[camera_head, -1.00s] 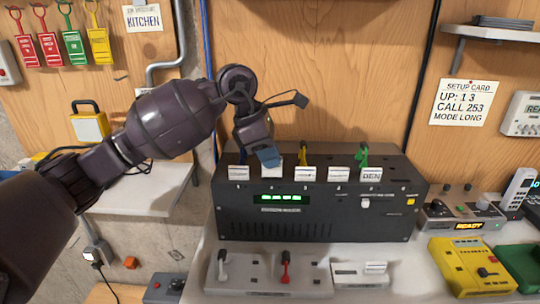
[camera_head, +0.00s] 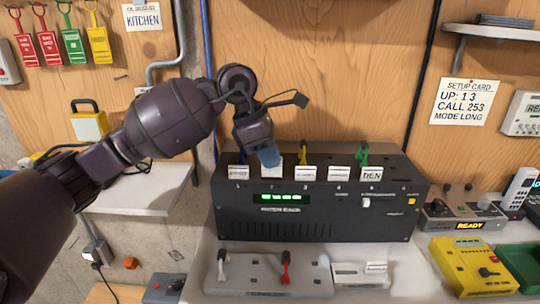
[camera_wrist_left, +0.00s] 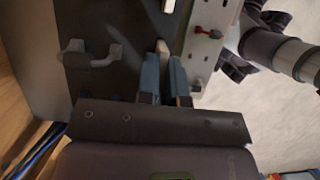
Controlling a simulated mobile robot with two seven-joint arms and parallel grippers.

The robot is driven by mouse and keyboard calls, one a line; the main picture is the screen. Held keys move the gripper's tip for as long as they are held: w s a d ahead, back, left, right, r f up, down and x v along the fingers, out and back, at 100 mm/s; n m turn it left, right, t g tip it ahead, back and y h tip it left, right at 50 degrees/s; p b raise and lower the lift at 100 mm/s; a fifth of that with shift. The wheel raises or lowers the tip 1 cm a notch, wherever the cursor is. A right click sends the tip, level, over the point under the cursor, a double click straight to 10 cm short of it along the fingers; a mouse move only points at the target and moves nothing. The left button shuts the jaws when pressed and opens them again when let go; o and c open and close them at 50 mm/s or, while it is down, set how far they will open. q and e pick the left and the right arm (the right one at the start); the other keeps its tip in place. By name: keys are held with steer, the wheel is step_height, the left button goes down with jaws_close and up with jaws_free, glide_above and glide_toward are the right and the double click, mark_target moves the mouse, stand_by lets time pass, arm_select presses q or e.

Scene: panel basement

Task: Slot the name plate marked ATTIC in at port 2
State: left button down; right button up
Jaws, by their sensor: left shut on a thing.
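The black panel box (camera_head: 300,215) stands on the bench with a row of numbered ports along its top front edge. My left gripper (camera_head: 270,160) comes down over port 2, shut on a white name plate (camera_head: 272,171). The plate stands in line with the row at port 2; its lettering is not legible, and I cannot tell whether it is fully seated. In the left wrist view my blue fingers (camera_wrist_left: 165,78) close around a pale, thin edge of the plate (camera_wrist_left: 162,47). My right gripper is not in view.
Other plates stand at ports 1 (camera_head: 238,172), 3 (camera_head: 305,173), 4 (camera_head: 339,174) and 5, marked DEN (camera_head: 372,174). Yellow (camera_head: 303,152) and green (camera_head: 362,153) keys stand behind. A grey lever panel (camera_head: 268,274) lies in front. A setup card (camera_head: 461,102) hangs on the right.

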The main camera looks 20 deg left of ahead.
arm_select(q)
steer(key=shift+f, duration=0.1)
stand_by(0.7)
steer(key=shift+f, duration=0.15)
steer(key=shift+f+b, duration=0.1)
steer(key=shift+b, duration=0.25)
steer(key=shift+f, duration=0.25)
stand_by(0.7)
stand_by(0.3)
stand_by(0.4)
